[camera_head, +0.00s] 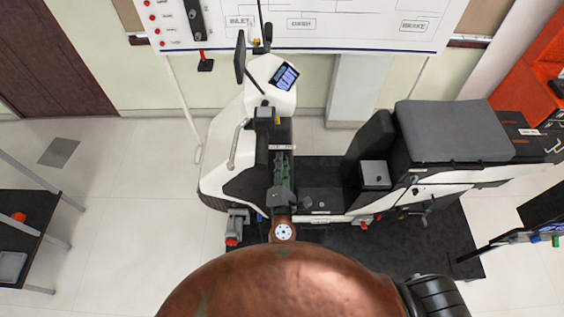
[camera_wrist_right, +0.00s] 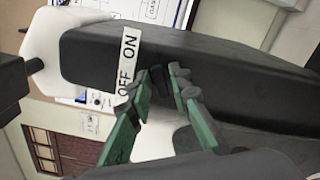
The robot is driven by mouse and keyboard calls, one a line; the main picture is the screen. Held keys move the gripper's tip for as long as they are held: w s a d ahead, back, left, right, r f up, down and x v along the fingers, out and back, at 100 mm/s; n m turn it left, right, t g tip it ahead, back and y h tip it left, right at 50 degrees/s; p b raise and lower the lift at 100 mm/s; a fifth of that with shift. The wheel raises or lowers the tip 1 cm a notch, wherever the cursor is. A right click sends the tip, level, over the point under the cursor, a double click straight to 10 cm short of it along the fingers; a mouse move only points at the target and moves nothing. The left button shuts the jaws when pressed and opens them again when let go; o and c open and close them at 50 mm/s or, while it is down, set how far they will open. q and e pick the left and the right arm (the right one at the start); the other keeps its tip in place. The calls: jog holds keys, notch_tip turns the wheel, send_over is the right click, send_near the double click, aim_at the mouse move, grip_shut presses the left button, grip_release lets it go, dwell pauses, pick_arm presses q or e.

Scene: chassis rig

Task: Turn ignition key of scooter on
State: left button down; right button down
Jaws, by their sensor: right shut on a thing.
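The white and black scooter (camera_head: 225,165) stands upright, its front on the left and its grey seat (camera_head: 450,130) on the right. My right gripper (camera_head: 282,157) reaches its dark front panel from below. In the right wrist view, the green fingers (camera_wrist_right: 166,82) close around a small dark piece, the ignition key (camera_wrist_right: 159,82), at the panel. The key is mostly hidden by the fingertips, so its exact angle cannot be told. A white label (camera_wrist_right: 128,60) reading OFF and ON sits beside the fingers. My left gripper is out of view.
A whiteboard (camera_head: 340,25) stands behind the scooter, and its mirror (camera_head: 240,57) sticks up at the left. A dark table (camera_head: 22,230) is at the far left and a red cabinet (camera_head: 545,70) at the far right. Pale floor (camera_head: 130,200) left of the scooter is clear.

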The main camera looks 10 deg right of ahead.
jog(key=c, duration=2)
grip_release()
jog(key=s, duration=0.4)
jog(key=s+a, duration=0.1)
jog(key=s, duration=0.3)
jog(key=s+a, duration=0.1)
jog(key=s, duration=0.2)
jog(key=shift+s+a, duration=0.15)
jog(key=shift+s, duration=0.25)
